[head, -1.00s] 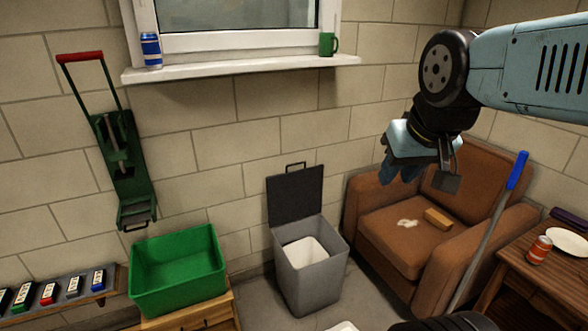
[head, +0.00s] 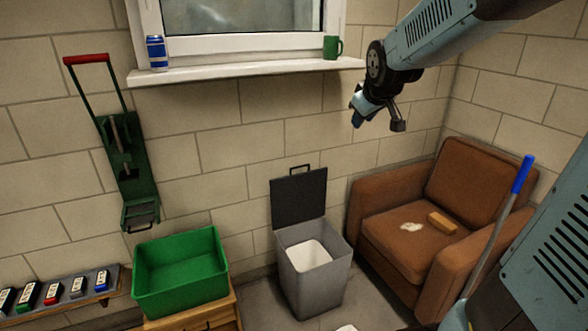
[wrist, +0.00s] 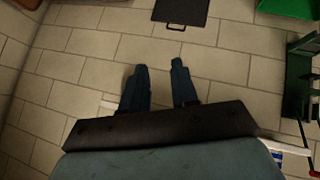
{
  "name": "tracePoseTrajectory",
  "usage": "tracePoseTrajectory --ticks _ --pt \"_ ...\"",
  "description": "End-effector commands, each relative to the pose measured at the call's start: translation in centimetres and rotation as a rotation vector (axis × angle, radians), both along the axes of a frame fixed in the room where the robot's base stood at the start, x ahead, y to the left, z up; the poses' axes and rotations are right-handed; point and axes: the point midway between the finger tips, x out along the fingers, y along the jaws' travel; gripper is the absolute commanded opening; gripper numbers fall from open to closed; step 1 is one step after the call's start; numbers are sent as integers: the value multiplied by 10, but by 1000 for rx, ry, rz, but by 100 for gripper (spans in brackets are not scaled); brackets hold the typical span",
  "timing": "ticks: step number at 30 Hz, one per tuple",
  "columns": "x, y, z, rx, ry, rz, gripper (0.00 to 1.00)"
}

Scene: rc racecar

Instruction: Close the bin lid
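The grey bin (head: 314,272) stands on the floor against the wall, left of the armchair, with a white inside showing. Its dark lid (head: 299,198) is open, standing upright against the wall with a handle on its top edge. The lid also shows at the top of the wrist view (wrist: 181,11). My gripper (head: 357,114) is up in front of the wall, above and to the right of the lid, well apart from it. In the wrist view my gripper (wrist: 158,80) has its two blue fingers apart with nothing between them.
A green crate (head: 181,296) sits on a wooden cabinet left of the bin. A brown armchair (head: 400,195) with a sponge (head: 441,222) stands to the right, a blue-handled stick (head: 508,205) before it. The window sill (head: 240,72) holds a can (head: 156,52) and a green mug (head: 332,47).

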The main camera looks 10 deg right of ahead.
Motion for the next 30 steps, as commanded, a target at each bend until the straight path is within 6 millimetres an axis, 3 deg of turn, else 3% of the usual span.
tracePoseTrajectory --ticks 1,6,17,30 --pt "19 0 -5 -23 -11 23 29" --pt "77 -1 -19 -106 -68 108 29" --pt "190 3 -69 -286 -189 288 29" --pt "302 19 -164 -510 -344 510 29"
